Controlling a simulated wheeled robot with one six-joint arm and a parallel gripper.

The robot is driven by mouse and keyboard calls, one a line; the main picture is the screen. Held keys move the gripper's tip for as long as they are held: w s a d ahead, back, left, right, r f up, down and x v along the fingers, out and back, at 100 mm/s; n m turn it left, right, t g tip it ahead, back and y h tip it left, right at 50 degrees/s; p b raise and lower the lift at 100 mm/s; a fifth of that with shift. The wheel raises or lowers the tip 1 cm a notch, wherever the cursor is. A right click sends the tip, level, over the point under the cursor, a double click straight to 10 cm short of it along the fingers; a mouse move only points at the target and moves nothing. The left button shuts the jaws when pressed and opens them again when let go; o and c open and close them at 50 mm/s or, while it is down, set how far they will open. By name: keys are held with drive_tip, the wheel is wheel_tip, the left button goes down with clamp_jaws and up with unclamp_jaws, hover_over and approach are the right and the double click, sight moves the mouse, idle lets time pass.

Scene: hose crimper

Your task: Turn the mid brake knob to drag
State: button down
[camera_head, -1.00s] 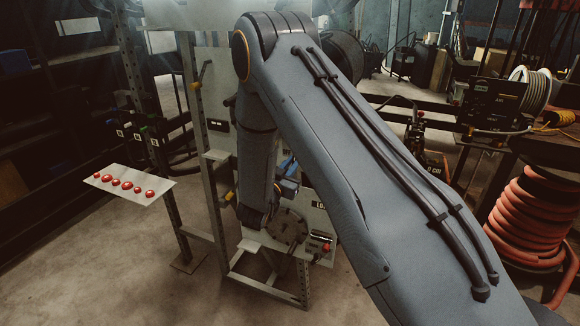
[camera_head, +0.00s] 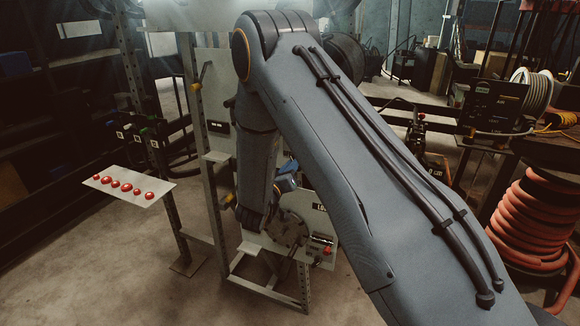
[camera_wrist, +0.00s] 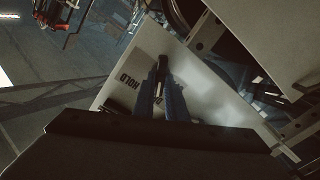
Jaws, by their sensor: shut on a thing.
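In the wrist view, my gripper (camera_wrist: 161,72) reaches over a pale plate (camera_wrist: 200,95) with printed lettering. Its dark fingers are close together and shut on the mid brake knob, which they hide almost wholly. The word HOLD (camera_wrist: 130,82) shows upside down just left of the fingers. Part of another word, starting with D, shows beside the fingers and is mostly covered. Which way the knob points cannot be told.
In the head view, a pale panel with red buttons (camera_head: 120,190) stands at left. A red hose reel (camera_head: 530,225) stands at right. Clear floor lies at lower left.

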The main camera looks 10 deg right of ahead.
drive_tip(key=shift+w+a+r, duration=0.15)
drive_tip(key=shift+w+r, duration=0.05)
drive_tip(key=shift+r, duration=0.1)
drive_tip(key=c, duration=1.8)
unclamp_jaws()
drive_tip(key=shift+s+f, duration=0.1)
drive_tip(key=shift+f, duration=0.05)
drive_tip(key=b+v, duration=0.2)
drive_tip(key=v, duration=0.5)
drive_tip(key=shift+s+a, duration=0.2)
drive_tip(key=shift+s, duration=0.1)
